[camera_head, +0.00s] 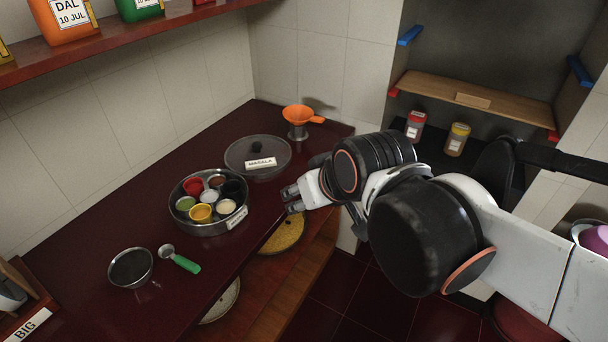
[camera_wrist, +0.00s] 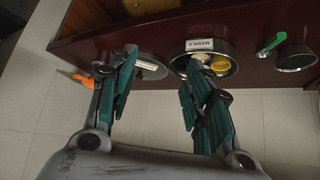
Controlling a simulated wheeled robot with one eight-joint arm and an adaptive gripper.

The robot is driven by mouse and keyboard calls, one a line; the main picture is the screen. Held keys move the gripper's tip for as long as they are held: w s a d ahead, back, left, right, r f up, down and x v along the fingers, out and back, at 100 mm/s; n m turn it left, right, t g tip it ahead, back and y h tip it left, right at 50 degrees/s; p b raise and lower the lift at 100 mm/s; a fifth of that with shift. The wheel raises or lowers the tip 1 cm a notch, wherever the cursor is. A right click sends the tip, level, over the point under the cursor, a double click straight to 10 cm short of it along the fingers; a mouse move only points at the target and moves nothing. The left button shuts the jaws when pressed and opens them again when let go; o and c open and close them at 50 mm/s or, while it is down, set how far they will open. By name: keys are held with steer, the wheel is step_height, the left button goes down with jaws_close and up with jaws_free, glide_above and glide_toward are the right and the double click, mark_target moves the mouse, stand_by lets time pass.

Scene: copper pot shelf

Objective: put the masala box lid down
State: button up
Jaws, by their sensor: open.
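The masala box lid (camera_head: 245,152), a round see-through disc with a dark knob and a white MASALA label, lies on the dark red counter behind and right of the masala box. It also shows in the wrist view (camera_wrist: 150,66), partly hidden by a finger. The round steel masala box (camera_head: 184,222) stands uncovered, with several small coloured cups inside; it shows in the wrist view too (camera_wrist: 186,49). My gripper (camera_head: 291,198) is open and empty at the counter's front edge, to the right of the box and apart from the lid. Its fingers (camera_wrist: 160,75) are spread in the wrist view.
An orange funnel (camera_head: 298,114) on a steel holder stands behind the lid. A green-handled scoop (camera_head: 181,260) and a round sieve or bowl (camera_head: 131,267) lie at the front left. A shelf below the counter holds a yellow-filled plate (camera_head: 284,236).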

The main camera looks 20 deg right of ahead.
steer(key=shift+g+h, duration=0.3)
steer(key=shift+g, duration=0.1)
steer(key=s, duration=0.2)
steer(key=s+d, duration=0.1)
steer(key=s, duration=0.1)
steer(key=shift+f, duration=0.3)
